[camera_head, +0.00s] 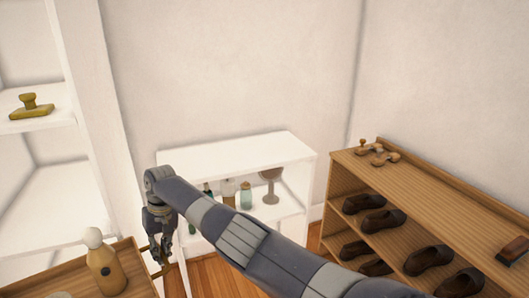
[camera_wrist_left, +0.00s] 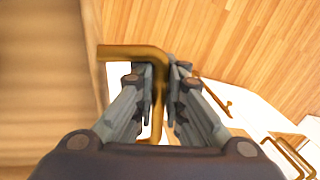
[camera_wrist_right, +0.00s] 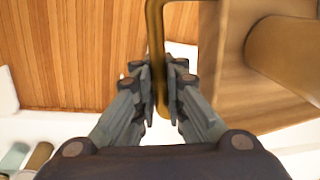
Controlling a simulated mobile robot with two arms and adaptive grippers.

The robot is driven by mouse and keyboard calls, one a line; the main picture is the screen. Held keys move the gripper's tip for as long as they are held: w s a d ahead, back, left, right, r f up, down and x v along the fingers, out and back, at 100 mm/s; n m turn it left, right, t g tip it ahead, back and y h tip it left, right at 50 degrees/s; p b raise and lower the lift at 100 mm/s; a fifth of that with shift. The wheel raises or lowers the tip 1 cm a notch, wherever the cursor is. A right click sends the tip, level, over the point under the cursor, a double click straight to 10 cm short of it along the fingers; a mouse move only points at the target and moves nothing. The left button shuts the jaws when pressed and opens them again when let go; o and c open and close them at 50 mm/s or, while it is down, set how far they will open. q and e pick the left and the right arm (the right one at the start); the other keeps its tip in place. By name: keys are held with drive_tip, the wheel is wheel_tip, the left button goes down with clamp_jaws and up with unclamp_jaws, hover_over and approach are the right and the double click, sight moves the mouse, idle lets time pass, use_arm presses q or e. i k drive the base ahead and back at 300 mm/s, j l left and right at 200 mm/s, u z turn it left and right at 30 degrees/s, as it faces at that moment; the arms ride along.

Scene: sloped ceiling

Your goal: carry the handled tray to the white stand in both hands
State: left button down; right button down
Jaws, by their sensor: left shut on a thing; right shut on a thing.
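The wooden handled tray (camera_head: 66,272) is at the lower left of the head view, partly cut off by the frame. A tan bottle with a round white top (camera_head: 105,268) stands on it. My right gripper (camera_head: 163,258) is shut on the brass handle at the tray's right end; the handle (camera_wrist_right: 155,40) runs between its fingers in the right wrist view. My left gripper (camera_wrist_left: 158,85) is outside the head view; in its wrist view it is shut on the other brass handle (camera_wrist_left: 130,52). The low white stand (camera_head: 235,152) is beyond my right arm, its top bare.
Bottles and a brown goblet (camera_head: 270,185) stand on the stand's lower shelf. A wooden rack (camera_head: 440,200) with dark shoes is at right. A tall white shelf (camera_head: 40,190) at left holds a brass object (camera_head: 31,106). Wooden floor (camera_head: 200,273) shows between.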

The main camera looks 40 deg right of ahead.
sight(235, 152)
drive_tip(key=l+z, duration=0.35)
drive_tip(key=k+l+z, duration=0.1)
drive_tip(key=l+z, duration=0.2)
